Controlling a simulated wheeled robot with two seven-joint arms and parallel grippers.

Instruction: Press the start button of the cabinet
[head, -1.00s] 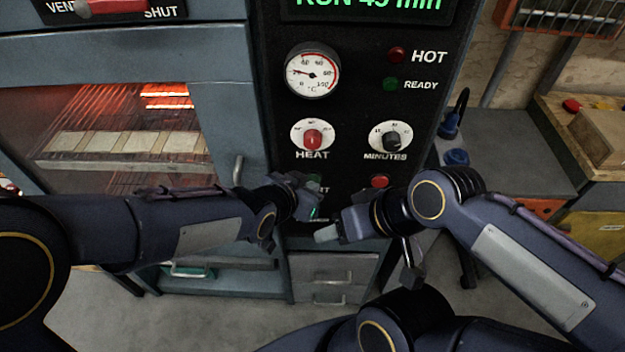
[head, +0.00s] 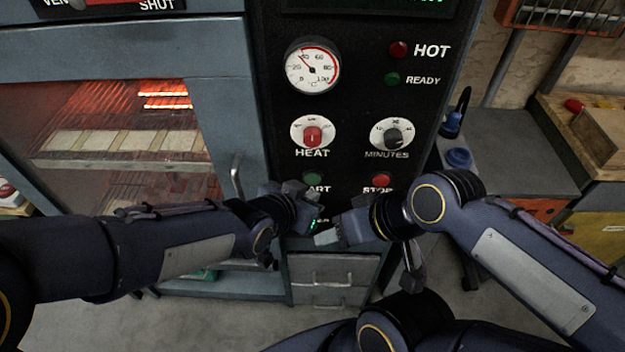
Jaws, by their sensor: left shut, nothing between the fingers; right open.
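The cabinet's black control panel (head: 352,105) faces me. Its green start button (head: 312,179) now shows, with its label partly hidden at the left by my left gripper. My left gripper (head: 310,196) is shut and empty, just below the start button; I cannot tell whether it touches the panel. The red stop button (head: 380,180) is to the right. My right gripper (head: 325,236) is open and empty, lower down in front of the panel's bottom edge. A label low on the panel is mostly hidden by my grippers.
The cabinet's glass door (head: 110,130) with its handle (head: 237,178) is to the left; pale pieces lie on a rack inside under glowing heaters. Heat and minutes knobs (head: 392,136) sit above the buttons. The display (head: 370,6) is mostly cut off. Drawers (head: 333,278) are below.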

